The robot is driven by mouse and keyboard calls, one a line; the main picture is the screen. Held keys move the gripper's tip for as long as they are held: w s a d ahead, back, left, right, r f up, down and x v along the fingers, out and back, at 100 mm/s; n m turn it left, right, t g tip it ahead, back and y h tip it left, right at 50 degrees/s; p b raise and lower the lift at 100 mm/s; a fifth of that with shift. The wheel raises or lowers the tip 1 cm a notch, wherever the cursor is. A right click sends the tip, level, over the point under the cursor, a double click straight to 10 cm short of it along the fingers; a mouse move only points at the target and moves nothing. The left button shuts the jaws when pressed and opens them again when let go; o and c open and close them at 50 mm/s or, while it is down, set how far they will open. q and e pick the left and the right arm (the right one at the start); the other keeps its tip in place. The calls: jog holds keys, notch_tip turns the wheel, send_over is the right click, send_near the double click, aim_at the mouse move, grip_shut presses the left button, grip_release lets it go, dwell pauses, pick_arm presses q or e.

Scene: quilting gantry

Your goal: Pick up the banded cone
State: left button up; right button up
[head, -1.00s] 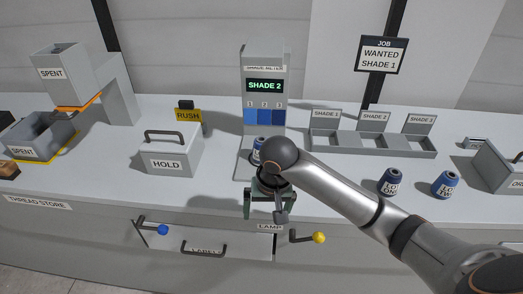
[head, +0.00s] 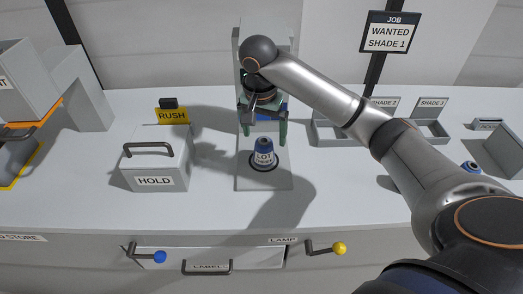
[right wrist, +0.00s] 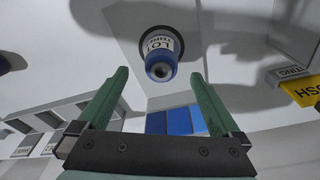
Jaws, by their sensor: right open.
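A blue cone with a white LOT label band (head: 264,155) stands upright on a dark ring on the grey base plate of the shade reader. It also shows in the right wrist view (right wrist: 159,52), with its hollow blue top towards the camera. My right gripper (head: 263,138) is open, its green fingers pointing down near the cone's top, one on each side in the head view. In the right wrist view the open, empty fingers (right wrist: 160,75) show with the cone's top just beyond the gap between their tips. My left gripper is out of view.
The HOLD box (head: 155,170) and yellow RUSH sign (head: 172,115) stand left of the plate. My right arm partly covers the shade bins (head: 428,132). Another blue cone (head: 470,167) stands at right. A blue-knobbed lever (head: 159,257) and yellow-knobbed lever (head: 340,248) are at the front.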

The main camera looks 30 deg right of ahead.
aim_at(264, 141)
jog(key=f, duration=0.5)
jog(key=shift+w+d, duration=0.15)
jog(key=shift+w, duration=0.05)
jog(key=shift+c, duration=0.4)
jog(key=shift+c, duration=0.8)
grip_shut()
jog(key=shift+r, duration=0.15)
